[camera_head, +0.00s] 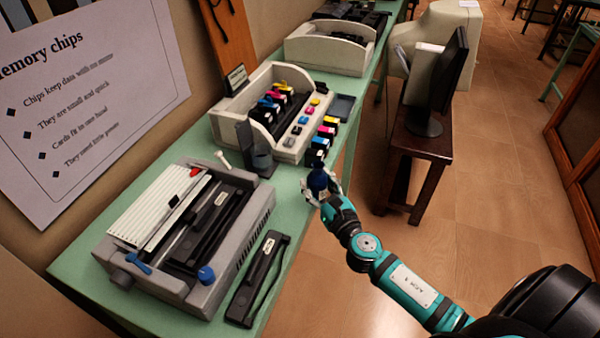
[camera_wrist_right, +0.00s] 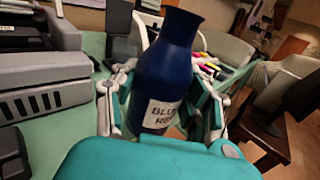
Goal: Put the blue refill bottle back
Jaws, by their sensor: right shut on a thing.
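The blue refill bottle (camera_wrist_right: 168,75) is dark blue with a white label, partly readable in the right wrist view. It stands roughly upright between the fingers of my right gripper (camera_wrist_right: 162,105), which is shut on it. In the head view the bottle (camera_head: 318,181) shows small and dark in my right gripper (camera_head: 322,190), at the right edge of the green table (camera_head: 283,200). I cannot tell whether its base touches the table. My left gripper is not in view.
An open printer (camera_head: 291,140) with colored cartridges stands beyond the bottle, with several loose cartridges (camera_head: 324,135) at its right. A grey dark holder (camera_head: 256,155) is at its front. A dot-matrix printer (camera_head: 187,240) and a black cartridge (camera_head: 257,278) are nearer. A monitor (camera_head: 440,80) stands right.

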